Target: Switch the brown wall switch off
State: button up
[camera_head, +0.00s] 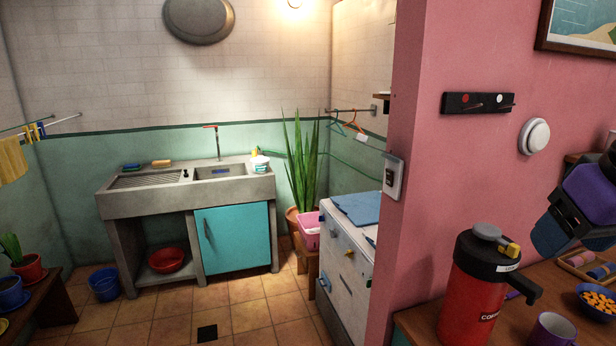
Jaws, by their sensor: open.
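A wall switch (393,177) sits on the end of the pink wall, right of the white washing machine. It has a pale plate with a small darker centre; its brown colour and its on or off position are too small to tell. A round white knob-like fitting (534,136) is on the pink wall further right. My gripper (552,234) is at the right edge, dark blue and purple, partly cut off by the frame. It is open, well right of the wall switch and apart from it, above the wooden counter. No object shows in its jaws.
A red coffee flask (474,300), a purple mug (551,332) and a bowl of orange bits (598,302) stand on the counter (420,325). A black hook rack (479,103) hangs above. Left of the wall are the washing machine (345,265) and open tiled floor (240,305).

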aim_at(389, 173)
jog(key=l+u, duration=0.2)
jog(key=l, duration=0.25)
jog(key=k+l+u, duration=0.1)
jog(key=l+u, duration=0.15)
jog(key=l, duration=0.2)
jog(key=k+l+u, duration=0.2)
jog(key=l, duration=0.25)
jog(key=k+l+u, duration=0.2)
jog(key=l, duration=0.25)
jog(key=l+u, duration=0.25)
jog(key=l, duration=0.15)
jog(key=j+z, duration=0.25)
jog(key=j, duration=0.3)
jog(key=k+j+z, duration=0.1)
jog(key=j+z, duration=0.15)
jog(key=j, duration=0.25)
